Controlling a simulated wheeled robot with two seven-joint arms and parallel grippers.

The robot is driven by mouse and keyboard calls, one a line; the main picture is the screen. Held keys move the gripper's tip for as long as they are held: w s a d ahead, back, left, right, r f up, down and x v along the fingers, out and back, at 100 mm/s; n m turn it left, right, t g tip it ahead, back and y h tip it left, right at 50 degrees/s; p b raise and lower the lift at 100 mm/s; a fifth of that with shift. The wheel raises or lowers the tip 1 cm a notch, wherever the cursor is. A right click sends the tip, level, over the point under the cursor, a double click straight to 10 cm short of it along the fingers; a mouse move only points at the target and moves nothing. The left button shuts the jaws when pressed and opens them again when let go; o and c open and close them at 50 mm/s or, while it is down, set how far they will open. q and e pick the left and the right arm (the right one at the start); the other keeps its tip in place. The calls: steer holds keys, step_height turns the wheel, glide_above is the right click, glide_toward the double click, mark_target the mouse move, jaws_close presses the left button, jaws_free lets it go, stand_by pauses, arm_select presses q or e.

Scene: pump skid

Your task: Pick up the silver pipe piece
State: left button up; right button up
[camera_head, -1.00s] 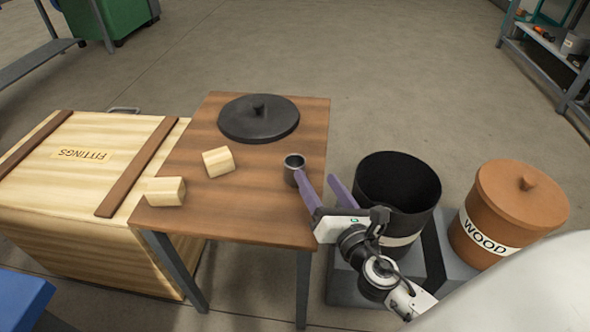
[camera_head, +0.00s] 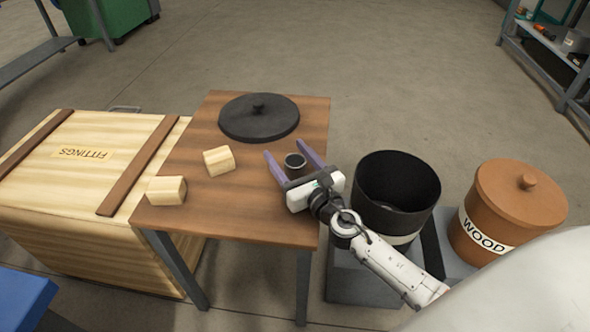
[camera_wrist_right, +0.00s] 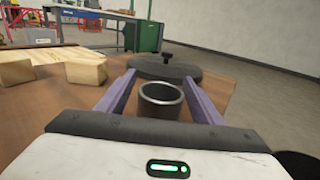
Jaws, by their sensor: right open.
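The silver pipe piece (camera_head: 295,161) is a short, dark grey hollow cylinder standing upright near the right edge of the brown table (camera_head: 250,222). My right gripper (camera_head: 287,148) is open, with one purple finger on each side of the pipe piece. In the right wrist view the pipe piece (camera_wrist_right: 161,100) sits between the two spread fingers (camera_wrist_right: 160,90), its open top facing up. I see a gap on both sides of it near the tips. My left gripper is not in view.
Two wooden blocks (camera_head: 218,161) (camera_head: 166,190) and a black lid (camera_head: 259,120) lie on the table. A wooden FITTINGS crate (camera_head: 60,205) stands left. An open black bin (camera_head: 372,195) and a lidded brown WOOD bin (camera_head: 500,215) stand right.

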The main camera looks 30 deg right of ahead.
steer(key=shift+w, duration=0.45)
steer(key=shift+c, duration=0.4)
steer(key=c, duration=1.1)
steer(key=shift+r, duration=0.2)
